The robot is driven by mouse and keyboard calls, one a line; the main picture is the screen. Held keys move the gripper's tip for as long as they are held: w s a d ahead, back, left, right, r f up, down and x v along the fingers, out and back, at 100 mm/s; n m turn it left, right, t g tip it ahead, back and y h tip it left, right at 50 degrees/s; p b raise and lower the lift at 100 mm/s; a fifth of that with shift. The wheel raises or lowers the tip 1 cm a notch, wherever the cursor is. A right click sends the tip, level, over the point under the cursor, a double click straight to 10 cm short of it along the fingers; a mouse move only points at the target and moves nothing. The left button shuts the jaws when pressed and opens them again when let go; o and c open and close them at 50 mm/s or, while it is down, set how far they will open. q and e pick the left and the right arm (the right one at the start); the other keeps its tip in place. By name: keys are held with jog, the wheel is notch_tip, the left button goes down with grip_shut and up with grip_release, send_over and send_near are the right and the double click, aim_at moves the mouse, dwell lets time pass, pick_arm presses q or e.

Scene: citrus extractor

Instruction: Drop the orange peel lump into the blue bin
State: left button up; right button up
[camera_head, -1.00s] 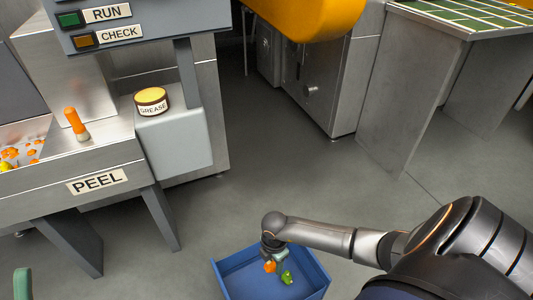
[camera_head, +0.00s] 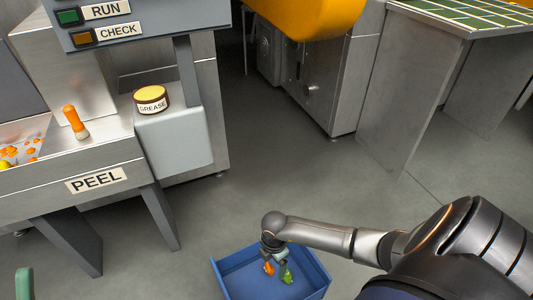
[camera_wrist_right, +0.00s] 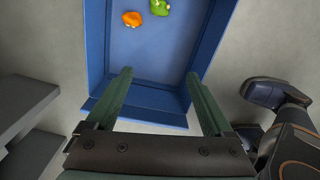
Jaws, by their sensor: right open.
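The orange peel lump (camera_wrist_right: 132,19) lies on the floor of the blue bin (camera_wrist_right: 96,45), beside a green lump (camera_wrist_right: 160,7). In the head view, the orange lump (camera_head: 268,269) and the green lump (camera_head: 287,275) show inside the blue bin (camera_head: 312,268), close below my right gripper (camera_head: 276,261). In the right wrist view, my right gripper (camera_wrist_right: 158,76) is open, its two green fingers wide apart with nothing between them. The lumps are beyond the fingertips, apart from them.
The peel station (camera_head: 95,181) stands at the left, with an orange-topped handle (camera_head: 74,121) and a grease tin (camera_head: 151,100) on a ledge. A teal piece (camera_head: 23,284) shows at the lower left edge. Grey floor (camera_head: 285,170) around the bin is clear.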

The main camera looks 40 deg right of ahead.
pick_arm(q)
notch_tip(320, 180, up, 8)
jog(key=p, duration=0.6)
jog(key=shift+s+a+f+t, duration=0.15)
jog(key=shift+s+a+t, duration=0.15)
jog(key=shift+a, duration=0.1)
pick_arm(e)
notch_tip(320, 180, up, 12)
jog(key=shift+r, duration=0.2)
pick_arm(q)
jog(key=shift+w, duration=0.15)
